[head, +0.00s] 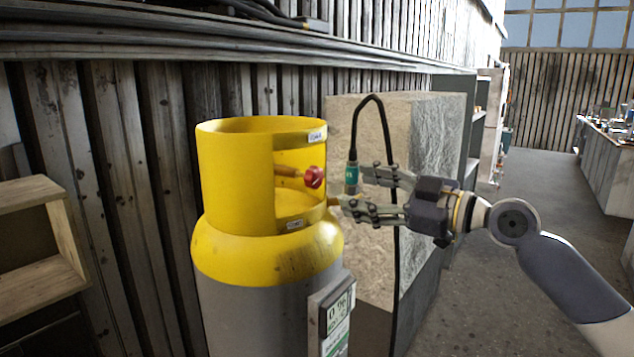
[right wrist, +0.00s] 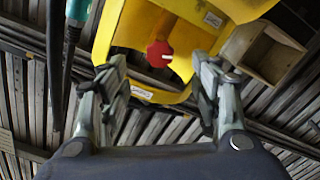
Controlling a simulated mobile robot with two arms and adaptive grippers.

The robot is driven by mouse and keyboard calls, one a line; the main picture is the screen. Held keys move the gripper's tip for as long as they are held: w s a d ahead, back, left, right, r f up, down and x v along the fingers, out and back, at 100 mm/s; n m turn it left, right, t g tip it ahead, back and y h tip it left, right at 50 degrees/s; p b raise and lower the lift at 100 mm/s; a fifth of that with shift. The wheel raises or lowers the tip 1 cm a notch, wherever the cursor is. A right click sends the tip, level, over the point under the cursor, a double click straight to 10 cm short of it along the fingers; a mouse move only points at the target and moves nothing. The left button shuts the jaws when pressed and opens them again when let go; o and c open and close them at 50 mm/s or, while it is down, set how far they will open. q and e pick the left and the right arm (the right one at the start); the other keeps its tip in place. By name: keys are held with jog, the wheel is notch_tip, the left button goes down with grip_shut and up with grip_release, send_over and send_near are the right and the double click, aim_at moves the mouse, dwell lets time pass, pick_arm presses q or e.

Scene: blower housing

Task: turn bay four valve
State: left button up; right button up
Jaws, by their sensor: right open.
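A gas cylinder (head: 265,255) with a grey body and yellow top stands upright in the head view. A red valve knob (head: 314,177) shows in the opening of its yellow collar (head: 235,170). My right gripper (head: 338,189) is open and empty, just right of the knob, with its fingers pointing left towards it. In the right wrist view the red knob (right wrist: 159,53) is ahead, between and beyond the fingertips of my right gripper (right wrist: 160,72), inside the yellow collar (right wrist: 125,30). The knob and the fingers look apart. My left gripper is not in view.
A teal connector (head: 351,178) on a black hose (head: 357,125) hangs close to the right fingers. A pale stone-like block (head: 415,130) stands behind. A wooden shelf (head: 45,235) is at the left. Open floor (head: 530,220) lies to the right.

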aim_at(319, 180)
jog(key=x, duration=0.1)
jog(key=p+x, duration=0.1)
jog(key=x, duration=0.1)
jog(key=p+x, duration=0.1)
jog(key=shift+w+a+r, duration=0.1)
jog(key=shift+a+r, duration=0.05)
jog(key=shift+r, duration=0.2)
jog(key=p+x, duration=0.1)
jog(key=x, duration=0.1)
jog(key=p+x, duration=0.1)
jog(key=x, duration=0.2)
jog(key=shift+w+a+f, duration=0.1)
jog(key=shift+w+f, duration=0.05)
jog(key=shift+f, duration=0.05)
jog(key=shift+w+a+f, duration=0.1)
jog(key=shift+w+a, duration=0.15)
jog(key=shift+a, duration=0.05)
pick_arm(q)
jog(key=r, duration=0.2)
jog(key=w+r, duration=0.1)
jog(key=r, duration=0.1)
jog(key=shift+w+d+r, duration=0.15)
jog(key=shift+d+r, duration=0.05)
pick_arm(e)
jog(key=c, duration=1.1)
